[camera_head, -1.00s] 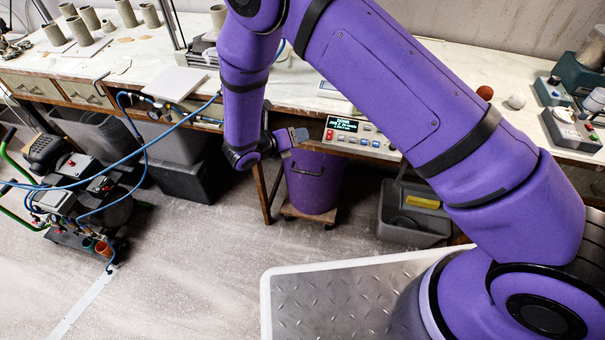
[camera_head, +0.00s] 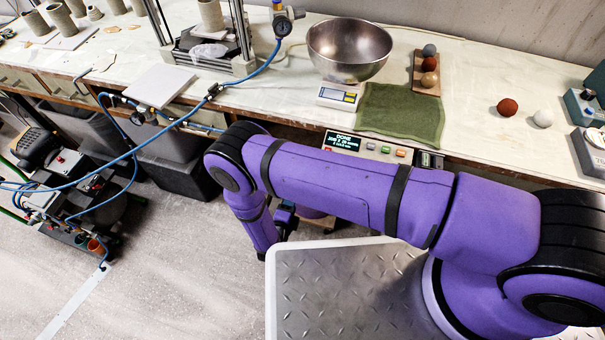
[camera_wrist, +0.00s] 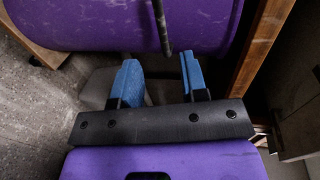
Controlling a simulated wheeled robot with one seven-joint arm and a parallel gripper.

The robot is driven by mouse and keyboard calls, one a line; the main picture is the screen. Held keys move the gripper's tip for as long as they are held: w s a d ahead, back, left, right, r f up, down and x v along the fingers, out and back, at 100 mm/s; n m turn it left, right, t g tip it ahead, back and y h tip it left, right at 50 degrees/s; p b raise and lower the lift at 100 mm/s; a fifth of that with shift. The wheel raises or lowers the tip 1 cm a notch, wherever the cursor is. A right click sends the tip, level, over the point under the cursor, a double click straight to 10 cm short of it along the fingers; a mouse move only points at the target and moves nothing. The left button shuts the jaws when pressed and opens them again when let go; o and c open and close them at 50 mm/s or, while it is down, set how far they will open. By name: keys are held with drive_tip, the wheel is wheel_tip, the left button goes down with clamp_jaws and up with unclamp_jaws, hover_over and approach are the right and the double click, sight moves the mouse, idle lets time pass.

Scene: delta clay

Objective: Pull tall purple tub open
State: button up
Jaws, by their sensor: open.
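The tall purple tub (camera_wrist: 100,25) fills the top of the wrist view, lying sideways in that picture. Its dark handle (camera_wrist: 162,22) stands out between the lines of my two blue fingers. My gripper (camera_wrist: 158,62) is open and empty, with its fingertips close to the handle's near end. I cannot tell whether they touch it or how deep the handle sits between them. In the head view my arm hides most of the tub, and only a small purple piece (camera_head: 312,212) shows beside my gripper (camera_head: 286,214).
The tub stands on a wooden dolly (camera_wrist: 32,42). A wooden table leg (camera_wrist: 262,40) is close beside my gripper. The workbench (camera_head: 480,75) overhangs the area, with a control box (camera_head: 368,147) at its front edge. Open floor (camera_head: 180,270) lies left of my arm.

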drive_tip(key=x, duration=1.1)
drive_tip(key=shift+s, duration=0.1)
drive_tip(key=shift+c, duration=0.4)
clamp_jaws()
